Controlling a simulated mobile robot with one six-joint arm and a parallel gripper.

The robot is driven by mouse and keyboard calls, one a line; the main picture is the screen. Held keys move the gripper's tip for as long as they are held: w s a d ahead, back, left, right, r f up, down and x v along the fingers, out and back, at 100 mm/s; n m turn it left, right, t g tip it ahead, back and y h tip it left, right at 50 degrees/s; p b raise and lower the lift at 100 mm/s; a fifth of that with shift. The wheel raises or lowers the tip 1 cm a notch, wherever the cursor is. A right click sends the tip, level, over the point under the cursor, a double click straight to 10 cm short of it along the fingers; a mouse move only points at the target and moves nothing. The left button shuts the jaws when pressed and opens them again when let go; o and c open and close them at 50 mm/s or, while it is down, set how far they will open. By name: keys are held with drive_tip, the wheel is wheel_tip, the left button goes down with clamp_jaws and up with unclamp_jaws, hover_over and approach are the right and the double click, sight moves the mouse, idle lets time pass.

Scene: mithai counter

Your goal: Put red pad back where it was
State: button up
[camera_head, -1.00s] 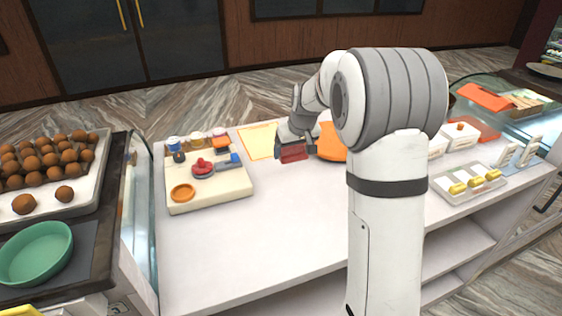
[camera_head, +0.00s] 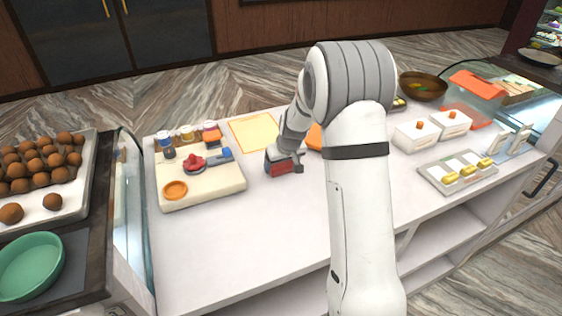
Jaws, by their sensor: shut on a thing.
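My gripper (camera_head: 284,164) is shut on the red pad (camera_head: 279,169), low over the white counter (camera_head: 290,215). I cannot tell whether the pad touches the counter. The pad is partly hidden by the gripper's fingers. It is to the right of the cream board (camera_head: 205,198) and in front of a pale yellow sheet with an orange border (camera_head: 254,132).
The board carries an orange dish (camera_head: 175,190), a red item (camera_head: 193,162) and a blue-handled tool (camera_head: 222,155). Small jars stand behind it. An orange item (camera_head: 314,138) is partly hidden behind my arm. White boxes (camera_head: 415,136) and a tray (camera_head: 432,178) stand right. The front middle counter is clear.

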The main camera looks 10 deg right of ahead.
drive_tip(key=shift+s+r, duration=0.1)
drive_tip(key=o, duration=0.9)
drive_tip(key=shift+r, duration=0.3)
drive_tip(key=a+b+v, duration=0.1)
drive_tip(key=b+v, duration=0.1)
drive_tip(key=v, duration=0.8)
drive_tip(key=s+r, duration=0.1)
drive_tip(key=s, duration=0.9)
drive_tip(key=s+r+m, duration=0.1)
drive_tip(key=s+r, duration=0.1)
drive_tip(key=s, duration=0.9)
drive_tip(key=s+r+m+g+h, duration=0.1)
drive_tip(key=s+r, duration=0.1)
drive_tip(key=s, duration=0.8)
drive_tip(key=shift+s+a, duration=0.2)
drive_tip(key=shift+s, duration=0.2)
